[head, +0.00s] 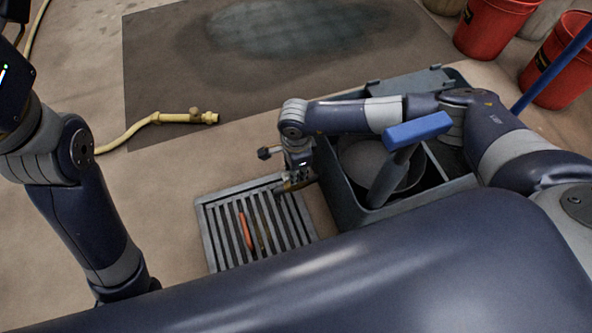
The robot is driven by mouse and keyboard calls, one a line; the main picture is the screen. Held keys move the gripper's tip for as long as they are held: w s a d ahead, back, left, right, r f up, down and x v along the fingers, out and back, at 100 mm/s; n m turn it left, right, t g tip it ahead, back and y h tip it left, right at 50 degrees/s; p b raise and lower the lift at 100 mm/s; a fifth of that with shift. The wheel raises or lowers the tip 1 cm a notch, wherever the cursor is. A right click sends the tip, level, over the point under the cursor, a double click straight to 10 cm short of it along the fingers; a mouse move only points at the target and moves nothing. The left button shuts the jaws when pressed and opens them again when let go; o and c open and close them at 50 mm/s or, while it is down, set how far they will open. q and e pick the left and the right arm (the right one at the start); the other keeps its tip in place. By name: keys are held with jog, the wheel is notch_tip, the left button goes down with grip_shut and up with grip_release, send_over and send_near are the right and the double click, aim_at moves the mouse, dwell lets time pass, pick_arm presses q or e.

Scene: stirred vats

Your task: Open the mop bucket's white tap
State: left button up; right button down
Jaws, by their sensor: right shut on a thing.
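The mop bucket (349,207) is a dark grey-blue tub standing right of centre, with a round grey inner part and a blue-topped wringer lever (417,130). My right arm reaches over the bucket, and my right gripper (292,185) points down at the bucket's left wall, above the edge of the floor grate. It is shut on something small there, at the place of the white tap. The tap is hidden by the gripper, so its handle position cannot be seen. My left arm hangs at the left, and its gripper is out of sight behind my body.
A grey floor grate (207,229) with an orange-red object (246,231) in it lies left of the bucket. A yellow hose (135,130) lies farther left. A dark mat (160,70) is behind. Red buckets (490,27) stand at the upper right.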

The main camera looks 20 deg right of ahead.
jog(key=c, duration=1.5)
grip_release()
notch_tip(320, 180, up, 12)
